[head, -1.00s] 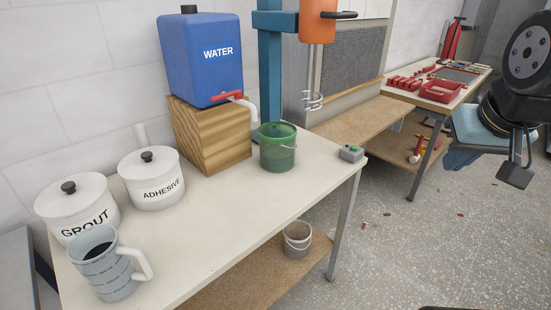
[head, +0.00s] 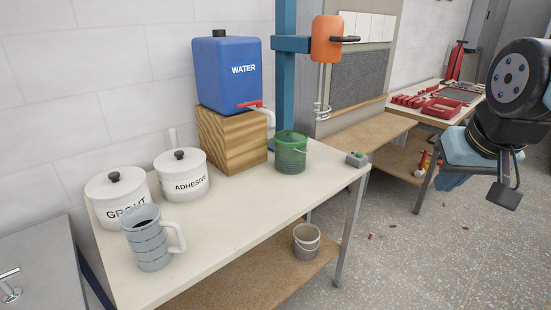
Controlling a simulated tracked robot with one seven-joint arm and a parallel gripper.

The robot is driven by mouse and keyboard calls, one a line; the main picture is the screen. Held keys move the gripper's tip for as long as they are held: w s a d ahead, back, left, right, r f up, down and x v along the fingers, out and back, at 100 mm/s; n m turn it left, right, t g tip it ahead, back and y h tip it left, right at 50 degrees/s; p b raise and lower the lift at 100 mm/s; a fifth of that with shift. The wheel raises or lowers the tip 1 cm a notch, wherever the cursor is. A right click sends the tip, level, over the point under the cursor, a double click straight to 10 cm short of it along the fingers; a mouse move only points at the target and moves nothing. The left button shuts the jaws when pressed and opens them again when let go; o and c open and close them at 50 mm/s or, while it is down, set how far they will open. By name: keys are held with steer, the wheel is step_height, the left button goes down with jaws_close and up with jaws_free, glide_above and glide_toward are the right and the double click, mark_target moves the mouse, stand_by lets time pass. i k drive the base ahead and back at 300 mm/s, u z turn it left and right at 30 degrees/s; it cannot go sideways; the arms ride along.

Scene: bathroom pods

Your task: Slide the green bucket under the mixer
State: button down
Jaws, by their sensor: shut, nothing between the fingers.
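The green translucent bucket (head: 291,154) with a thin handle stands upright on the white-topped table, right of the wooden block and close to the water tank's spout (head: 268,116). The mixer (head: 327,40) has an orange body on a blue column (head: 285,65). Its wire whisk (head: 322,109) hangs above and to the right of the bucket in the picture, apart from it. My gripper (head: 503,195) is at the right edge, shut and empty, hanging well away from the bucket. The arm's wrist hides part of it.
A blue water tank (head: 229,72) sits on a wooden block (head: 233,140). Grout (head: 117,203) and adhesive pots (head: 182,176), a grey jug (head: 148,240) and a small control box (head: 356,159) share the table (head: 235,210). A pale bucket (head: 306,240) stands on the lower shelf.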

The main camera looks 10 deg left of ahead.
mark_target(291, 146)
steer(key=u, duration=0.05)
steer(key=i, duration=0.9)
steer(key=z, duration=0.1)
